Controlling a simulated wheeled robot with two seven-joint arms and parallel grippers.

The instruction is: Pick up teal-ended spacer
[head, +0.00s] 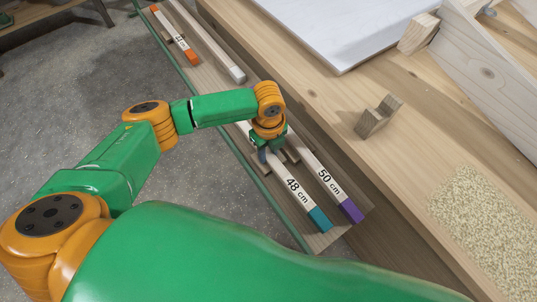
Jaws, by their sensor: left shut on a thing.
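The teal-ended spacer (294,190) is a pale bar marked "48 cm" with a teal near end. It lies along the narrow wooden shelf beside the bench, left of the purple-ended spacer (332,184) marked "50 cm". My left gripper (268,153) points down at the teal-ended spacer and is shut on it, partway along its length. The wrist hides the part of the spacer under it. I cannot tell whether the spacer is lifted off its supports. My right gripper is not in view.
An orange-ended spacer (175,35) and another pale bar (212,45) lie farther up the shelf. The bench (300,85) to the right holds a white board (345,25), a notched wooden block (378,116) and a pile of granules (470,215). A green rail (180,72) edges the shelf.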

